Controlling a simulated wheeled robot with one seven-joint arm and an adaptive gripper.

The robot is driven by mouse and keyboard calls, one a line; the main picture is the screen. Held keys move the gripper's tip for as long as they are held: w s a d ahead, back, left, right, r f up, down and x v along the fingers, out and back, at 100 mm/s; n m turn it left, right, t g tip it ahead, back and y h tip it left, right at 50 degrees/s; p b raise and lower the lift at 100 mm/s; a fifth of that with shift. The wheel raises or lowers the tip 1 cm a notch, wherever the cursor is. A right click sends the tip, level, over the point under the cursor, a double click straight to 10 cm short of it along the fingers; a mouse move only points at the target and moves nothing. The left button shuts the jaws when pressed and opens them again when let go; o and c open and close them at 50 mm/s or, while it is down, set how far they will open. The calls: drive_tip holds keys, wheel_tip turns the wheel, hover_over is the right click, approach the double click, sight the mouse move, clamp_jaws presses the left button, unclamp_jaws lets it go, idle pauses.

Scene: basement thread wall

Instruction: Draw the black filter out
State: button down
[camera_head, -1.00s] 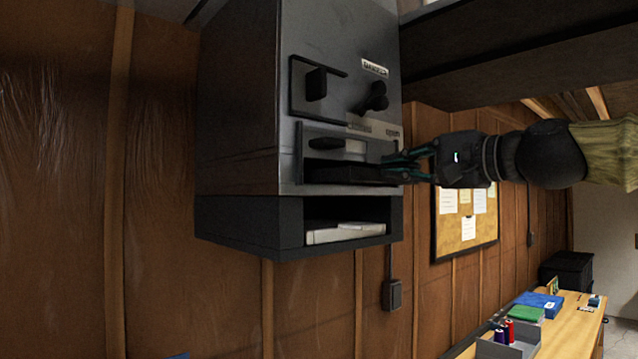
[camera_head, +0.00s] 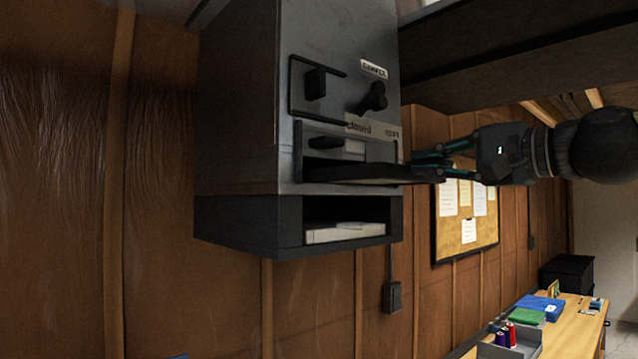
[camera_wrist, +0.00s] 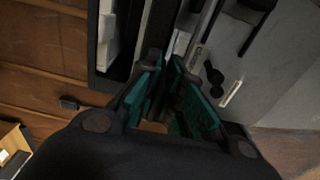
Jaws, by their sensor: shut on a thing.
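The black filter (camera_head: 365,174) is a flat dark slab in the slot of a grey metal housing (camera_head: 335,45) on the wall. It sticks out of the slot to the right, with its inner end still inside. My gripper (camera_head: 428,167) is to the right of the housing and shut on the filter's outer end. In the wrist view my gripper's green-padded fingers (camera_wrist: 168,85) point at the housing front; the filter between them is hard to make out.
Above the slot are a black knob (camera_head: 374,97), a latch handle (camera_head: 315,84) and a label strip (camera_head: 372,129). An open black compartment (camera_head: 250,222) below holds a pale flat block (camera_head: 345,233). A pinboard (camera_head: 453,222) and workbench (camera_head: 573,325) stand farther back. A dark beam (camera_head: 520,55) crosses above my arm.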

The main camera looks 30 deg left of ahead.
drive_tip(key=v, duration=0.8)
drive_tip(key=shift+b, duration=0.3)
idle(0.4)
drive_tip(key=shift+r, duration=0.1)
